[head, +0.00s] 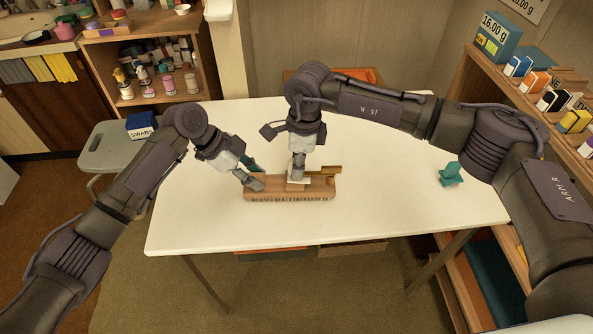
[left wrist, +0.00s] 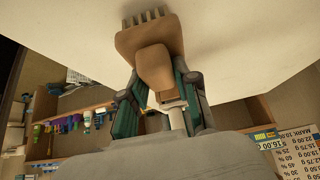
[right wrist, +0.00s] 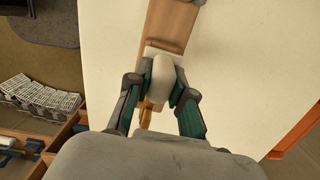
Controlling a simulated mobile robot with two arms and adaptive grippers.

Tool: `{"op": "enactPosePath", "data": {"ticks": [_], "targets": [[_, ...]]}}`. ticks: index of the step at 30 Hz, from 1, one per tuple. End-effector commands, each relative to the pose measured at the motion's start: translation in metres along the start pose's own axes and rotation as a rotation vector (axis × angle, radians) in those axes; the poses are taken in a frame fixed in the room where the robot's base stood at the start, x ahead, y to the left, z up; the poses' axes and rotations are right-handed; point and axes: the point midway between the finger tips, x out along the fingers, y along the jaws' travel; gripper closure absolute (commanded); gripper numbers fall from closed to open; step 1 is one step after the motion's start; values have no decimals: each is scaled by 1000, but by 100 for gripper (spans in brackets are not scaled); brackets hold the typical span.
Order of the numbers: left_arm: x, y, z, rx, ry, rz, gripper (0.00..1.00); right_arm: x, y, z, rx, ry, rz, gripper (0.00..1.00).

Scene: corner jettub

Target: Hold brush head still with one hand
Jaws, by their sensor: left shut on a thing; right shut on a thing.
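The wooden brush head (head: 312,194) lies on the white table, with a row of dark bristles along its front edge. Its block and bristles also show in the left wrist view (left wrist: 133,38). My left gripper (head: 257,184) is at its left end, with its fingers closed around its rounded wooden part (left wrist: 154,66). My right gripper (head: 298,178) points down over its middle and is shut on a pale rounded piece (right wrist: 161,70). That piece's contact with the wood is partly hidden. A brass-coloured piece (head: 330,170) shows at the right end.
A teal object (head: 451,175) stands on the table's right side. The white table (head: 390,220) is otherwise mostly clear. A grey stool (head: 108,148) with a blue swabs box (head: 141,125) is at the left. Shelves with small boxes (head: 549,98) stand at the right.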

Motion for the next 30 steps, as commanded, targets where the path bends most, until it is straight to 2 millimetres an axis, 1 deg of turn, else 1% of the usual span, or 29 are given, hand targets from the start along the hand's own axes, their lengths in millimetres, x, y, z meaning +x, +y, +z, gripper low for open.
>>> {"op": "enactPosePath", "data": {"ticks": [10, 26, 27, 29, 30], "targets": [[2, 1, 3, -4, -8, 2, 100, -3, 0, 2, -1, -5, -3, 100], [2, 1, 4, -5, -9, 4, 100, -1, -1, 2, -1, -5, -3, 100], [2, 1, 4, -5, -9, 4, 100, -1, -1, 2, -1, -5, -3, 72], [2, 1, 4, -5, -9, 4, 100, -1, -1, 2, -1, -5, -3, 62], [2, 1, 4, -5, -9, 4, 100, 0, -1, 1, -1, -4, -3, 55]]}}
